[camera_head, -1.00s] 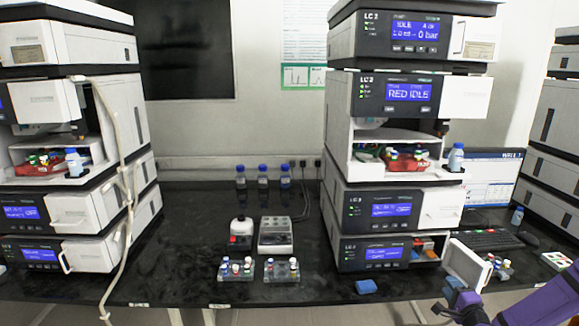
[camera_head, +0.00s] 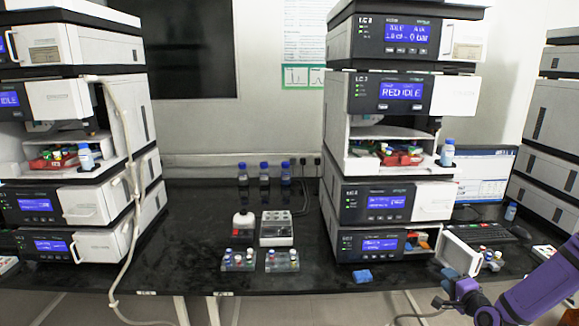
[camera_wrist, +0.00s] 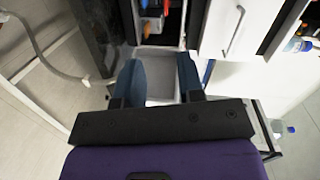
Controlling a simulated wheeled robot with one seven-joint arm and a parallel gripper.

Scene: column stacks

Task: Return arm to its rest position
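My gripper (camera_head: 453,276) is low at the right in the head view, at the end of my purple arm, just in front of the small white open door (camera_head: 462,251) of the right stack's lowest module. In the wrist view, the two dark blue fingers of my gripper (camera_wrist: 160,80) stand apart. A pale grey box-like surface (camera_wrist: 160,58) shows between and beyond them. I see nothing held. Whether the fingers touch the door cannot be told.
The right instrument stack (camera_head: 385,205) rises close behind my gripper. Vial racks (camera_head: 239,260) stand mid-bench. A monitor (camera_head: 485,177) and keyboard (camera_head: 480,232) are at the right. The floor before the bench is partly clear.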

